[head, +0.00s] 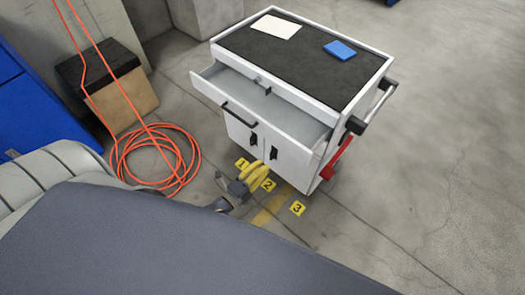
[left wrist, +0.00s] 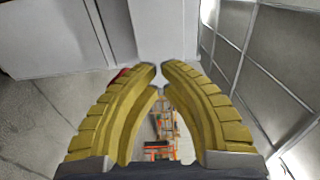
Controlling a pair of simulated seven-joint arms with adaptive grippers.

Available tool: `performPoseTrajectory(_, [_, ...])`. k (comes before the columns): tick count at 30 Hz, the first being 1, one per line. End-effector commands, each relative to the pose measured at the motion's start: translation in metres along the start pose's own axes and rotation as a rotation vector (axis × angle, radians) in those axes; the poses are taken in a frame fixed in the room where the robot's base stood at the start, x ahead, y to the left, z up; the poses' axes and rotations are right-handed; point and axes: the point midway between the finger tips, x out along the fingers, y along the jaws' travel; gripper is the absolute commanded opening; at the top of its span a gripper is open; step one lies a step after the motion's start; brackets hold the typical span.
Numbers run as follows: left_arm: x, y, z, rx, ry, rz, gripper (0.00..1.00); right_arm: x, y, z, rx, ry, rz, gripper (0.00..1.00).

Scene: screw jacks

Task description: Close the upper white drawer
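The upper white drawer (head: 205,88) is pulled well out of the white cart (head: 325,130), and its grey inside shows. A black bar handle (head: 238,115) is on its front. My left gripper (head: 262,166), with yellow ribbed fingers, is low in front of the cart doors, below the drawer and apart from the handle. In the left wrist view the fingers of my left gripper (left wrist: 160,68) curve together at the tips, with nothing held between them. My right gripper is not in view.
A white sheet (head: 277,27) and a blue block (head: 340,50) lie on the dark cart top. Orange cable (head: 155,160) is coiled on the floor left of the cart. Yellow number markers (head: 297,208) are on the floor in front. Floor right of the cart is clear.

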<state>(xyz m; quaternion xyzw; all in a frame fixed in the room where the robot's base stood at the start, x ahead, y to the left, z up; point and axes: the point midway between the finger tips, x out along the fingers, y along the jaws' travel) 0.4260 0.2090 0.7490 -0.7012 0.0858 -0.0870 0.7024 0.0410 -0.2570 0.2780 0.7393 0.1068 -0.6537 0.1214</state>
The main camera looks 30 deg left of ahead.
Motion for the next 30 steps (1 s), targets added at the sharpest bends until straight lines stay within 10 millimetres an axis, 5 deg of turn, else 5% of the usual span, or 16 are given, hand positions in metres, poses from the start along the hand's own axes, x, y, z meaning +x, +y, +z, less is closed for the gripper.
performPoseTrajectory(15, [0.086,0.0,0.0,-0.002,0.0,0.0,0.0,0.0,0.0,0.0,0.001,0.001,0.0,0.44])
performPoseTrajectory(30, [0.111,0.001,-0.001,-0.002,0.0,0.002,0.0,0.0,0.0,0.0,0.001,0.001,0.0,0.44])
